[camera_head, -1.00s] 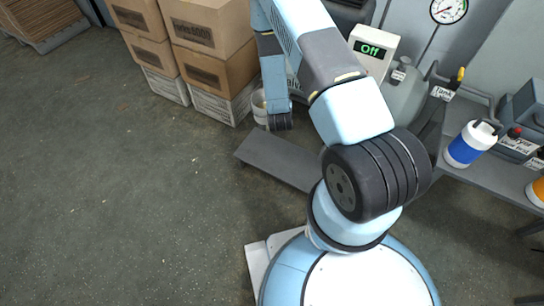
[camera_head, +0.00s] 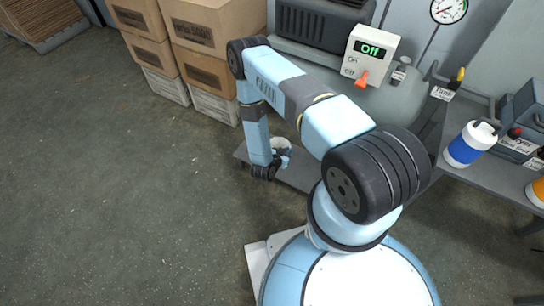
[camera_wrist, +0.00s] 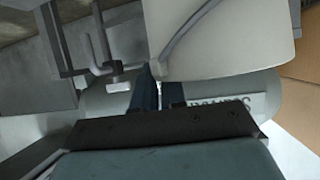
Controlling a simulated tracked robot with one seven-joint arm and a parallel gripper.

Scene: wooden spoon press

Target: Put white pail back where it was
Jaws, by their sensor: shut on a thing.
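The white pail (camera_head: 283,146) is at the end of my arm in the head view, partly hidden by my wrist. It is over the low grey platform (camera_head: 300,178); I cannot tell whether it touches it. In the wrist view the pail (camera_wrist: 225,42) fills the upper middle and right, close to the camera, with its thin grey handle across it. My gripper (camera_wrist: 158,88) is shut on the pail at its edge. In the head view the fingers are hidden.
Stacked cardboard boxes (camera_head: 208,75) stand behind at left. A bench (camera_head: 485,180) with a blue-and-white jug (camera_head: 470,145) is at right. The floor at left is clear.

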